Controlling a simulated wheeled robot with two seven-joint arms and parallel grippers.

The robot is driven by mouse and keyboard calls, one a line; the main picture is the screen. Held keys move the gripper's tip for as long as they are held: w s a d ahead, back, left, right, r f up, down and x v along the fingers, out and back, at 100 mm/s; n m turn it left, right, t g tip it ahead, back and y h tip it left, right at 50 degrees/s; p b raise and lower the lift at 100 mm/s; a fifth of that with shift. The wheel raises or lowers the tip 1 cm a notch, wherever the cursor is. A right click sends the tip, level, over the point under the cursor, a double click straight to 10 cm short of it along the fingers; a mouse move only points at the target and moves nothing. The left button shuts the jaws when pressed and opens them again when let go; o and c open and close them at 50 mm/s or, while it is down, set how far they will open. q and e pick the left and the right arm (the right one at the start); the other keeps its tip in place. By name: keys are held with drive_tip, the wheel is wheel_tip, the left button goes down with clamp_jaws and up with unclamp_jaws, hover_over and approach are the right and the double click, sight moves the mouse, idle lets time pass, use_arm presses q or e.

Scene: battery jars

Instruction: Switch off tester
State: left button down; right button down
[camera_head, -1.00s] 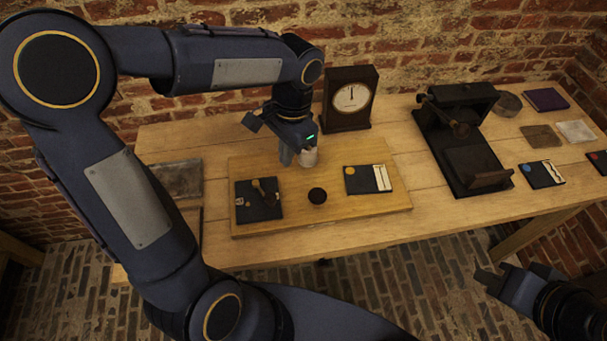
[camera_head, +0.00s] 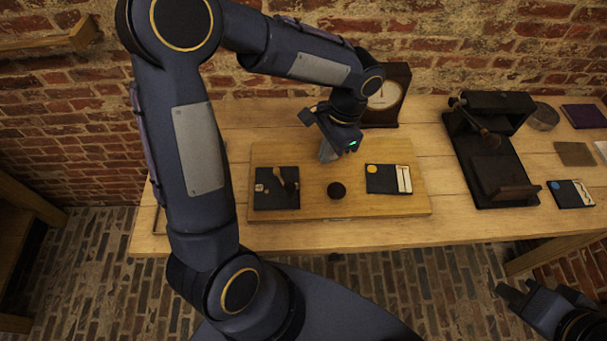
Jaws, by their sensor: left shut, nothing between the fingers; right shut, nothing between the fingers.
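A wooden board (camera_head: 370,206) lies on the table. At its left is a dark square plate (camera_head: 268,202) with a small lever-like switch (camera_head: 281,180). A dark round knob (camera_head: 337,190) sits in the middle, and a dark card (camera_head: 380,186) with a yellow disc and a pale strip is at the right. I cannot tell which part is the tester or the switch's setting. My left gripper (camera_head: 327,154) is shut and empty, pointing down above the board's back part, behind the knob. My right gripper (camera_head: 513,296) is shut and empty, in front of the table at the lower right.
A dial clock (camera_head: 388,94) in a dark case stands behind my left gripper, partly hidden by my arm. A dark stand-like device (camera_head: 493,165) is to the right. Another card (camera_head: 570,194), a round tin (camera_head: 543,116) and a purple book (camera_head: 584,116) lie further right.

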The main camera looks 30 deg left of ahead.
use_arm(q)
drive_tip(key=x, duration=0.6)
drive_tip(key=s+a, duration=0.1)
drive_tip(key=s+a+p, duration=0.1)
drive_tip(key=shift+s+f+p, duration=0.3)
drive_tip(key=shift+s, duration=0.05)
drive_tip(key=shift+s+a+f, duration=0.15)
drive_tip(key=shift+s+a, duration=0.1)
drive_tip(key=shift+s, duration=0.1)
